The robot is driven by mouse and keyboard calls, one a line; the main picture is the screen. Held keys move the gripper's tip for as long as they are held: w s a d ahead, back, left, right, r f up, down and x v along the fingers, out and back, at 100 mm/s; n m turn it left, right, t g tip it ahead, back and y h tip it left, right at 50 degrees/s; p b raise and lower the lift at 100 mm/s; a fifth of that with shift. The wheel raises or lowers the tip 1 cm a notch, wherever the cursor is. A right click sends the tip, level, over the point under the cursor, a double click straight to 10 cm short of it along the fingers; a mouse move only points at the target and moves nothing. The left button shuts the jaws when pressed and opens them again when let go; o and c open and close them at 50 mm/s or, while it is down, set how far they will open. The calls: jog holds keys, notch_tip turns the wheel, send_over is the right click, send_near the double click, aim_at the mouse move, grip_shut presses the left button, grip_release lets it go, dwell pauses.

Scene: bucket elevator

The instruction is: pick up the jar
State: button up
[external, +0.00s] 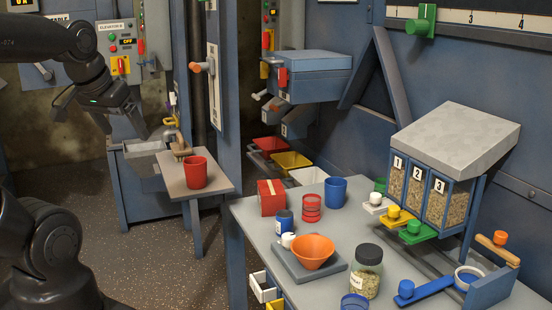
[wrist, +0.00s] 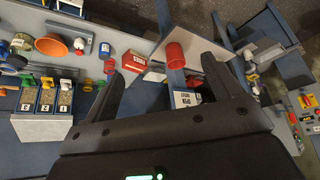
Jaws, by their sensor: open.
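The jar (external: 366,272) is clear glass with a dark lid, a white label and grainy contents. It stands upright near the front of the grey table (external: 330,292), right of the orange bowl (external: 314,251).
A red cup (external: 196,172) stands on the small side table (external: 172,184), with a blue post (external: 228,120) beside it. The jar has a blue cup (external: 355,302) in front and a blue lever (external: 424,291) to its right. A grain dispenser (external: 455,140) overhangs the table's back right.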

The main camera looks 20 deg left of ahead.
notch_tip(320, 180, up, 18)
jog(key=w+d+r+m+h, duration=0.1)
jog(key=w+d+r, duration=0.2)
jog(key=w+d, duration=0.5)
jog(key=m+g, duration=0.2)
jog(key=m, duration=0.2)
send_over(368, 252)
jog(key=s+a, duration=0.2)
notch_tip(368, 252, down, 3)
jog(key=shift+h, duration=0.4)
jog(key=f, duration=1.2)
jog(key=d+f, duration=0.1)
jog(key=f, duration=1.2)
jog(key=w+d+f, duration=0.1)
jog(key=f, duration=1.2)
jog(key=shift+f, duration=0.1)
jog(key=shift+t, duration=0.3)
jog(key=shift+a+x, duration=0.1)
jog(key=shift+x, duration=1.5)
jog(key=shift+a+x, duration=0.15)
jog(key=shift+x, duration=1.45)
